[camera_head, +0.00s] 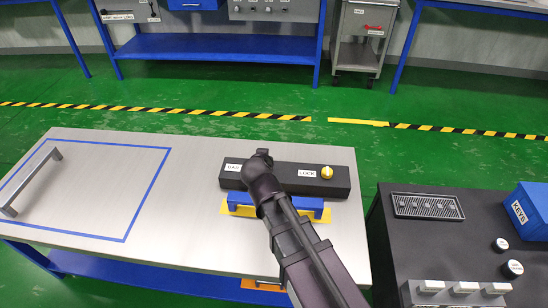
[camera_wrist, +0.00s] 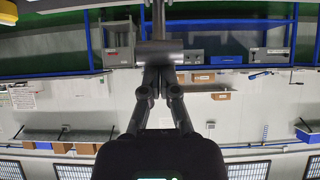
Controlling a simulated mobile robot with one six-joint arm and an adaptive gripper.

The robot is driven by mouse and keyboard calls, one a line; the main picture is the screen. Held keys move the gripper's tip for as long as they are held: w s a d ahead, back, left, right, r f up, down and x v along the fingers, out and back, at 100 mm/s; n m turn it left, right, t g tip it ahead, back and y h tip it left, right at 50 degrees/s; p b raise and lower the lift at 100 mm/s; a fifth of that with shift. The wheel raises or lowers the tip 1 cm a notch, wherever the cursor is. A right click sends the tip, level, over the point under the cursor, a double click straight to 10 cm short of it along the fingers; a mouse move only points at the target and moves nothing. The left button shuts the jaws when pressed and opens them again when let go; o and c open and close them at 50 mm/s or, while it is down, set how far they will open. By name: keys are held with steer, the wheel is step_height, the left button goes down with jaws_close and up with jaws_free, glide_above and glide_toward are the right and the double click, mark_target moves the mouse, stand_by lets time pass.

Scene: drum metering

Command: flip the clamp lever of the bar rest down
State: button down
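A long black block (camera_head: 330,180) lies on the grey table in the head view, with a white label at its left end, a "LOCK" label and a yellow knob (camera_head: 327,172). My arm crosses it and hides its middle. I cannot tell for sure which part is the clamp lever. In the wrist view a dark grey horizontal cylinder (camera_wrist: 160,52) with upright rods stands just beyond the fingertips. My gripper (camera_wrist: 160,72) has its two fingers brought together close to this cylinder. Whether they touch it I cannot tell. In the head view the fingers cannot be made out clearly.
A blue piece (camera_head: 310,205) on a yellow plate sits in front of the black block. A blue tape outline with a grey handle bar (camera_head: 30,180) is on the left of the table. A dark bench (camera_head: 450,240) with a blue KEYS box (camera_head: 530,212) stands at right.

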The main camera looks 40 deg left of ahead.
steer(key=shift+s+f, duration=0.1)
steer(key=shift+s, duration=0.05)
steer(key=shift+d, duration=0.15)
stand_by(0.4)
steer(key=shift+w+a+r+p, duration=0.2)
steer(key=shift+w+r+p, duration=0.2)
steer(key=shift+r+p, duration=0.1)
steer(key=shift+w+a+r+p, duration=0.2)
steer(key=shift+w+r+p, duration=0.2)
steer(key=shift+r+p, duration=0.05)
steer(key=shift+w+a+r+p, duration=0.4)
steer(key=shift+w+r+p, duration=0.1)
steer(key=shift+r+p, duration=0.2)
steer(key=s+d+r+p, duration=0.3)
steer(key=s+d, duration=0.1)
steer(key=s, duration=0.4)
steer(key=shift+d+r+p, duration=0.35)
steer(key=shift+d, duration=0.05)
